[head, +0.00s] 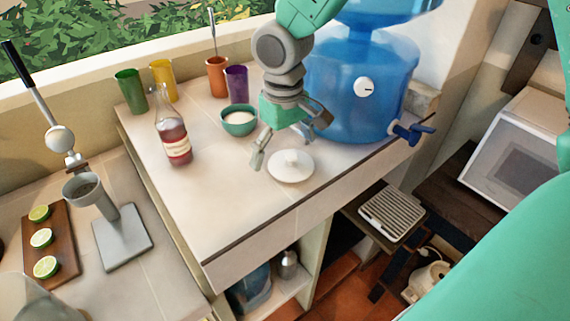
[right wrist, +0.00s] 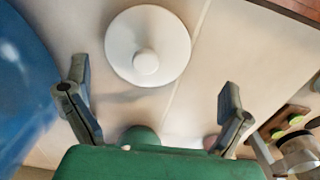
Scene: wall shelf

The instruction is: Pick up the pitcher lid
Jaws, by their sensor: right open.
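The pitcher lid (head: 290,166) is a white disc with a small round knob on top. It lies flat on the tiled counter near its front edge, and it also shows in the right wrist view (right wrist: 148,46). My right gripper (head: 288,143) is open and empty above the counter, just behind the lid. In the right wrist view the open fingers of my right gripper (right wrist: 155,95) stand apart, with the lid beyond their tips and nothing between them. My left gripper is not in view.
A large blue water dispenser (head: 340,90) stands close right of the gripper. A teal bowl (head: 239,121), a red bottle (head: 173,130) and several coloured cups (head: 131,91) stand behind and left. The counter (head: 225,205) is clear in front and left of the lid.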

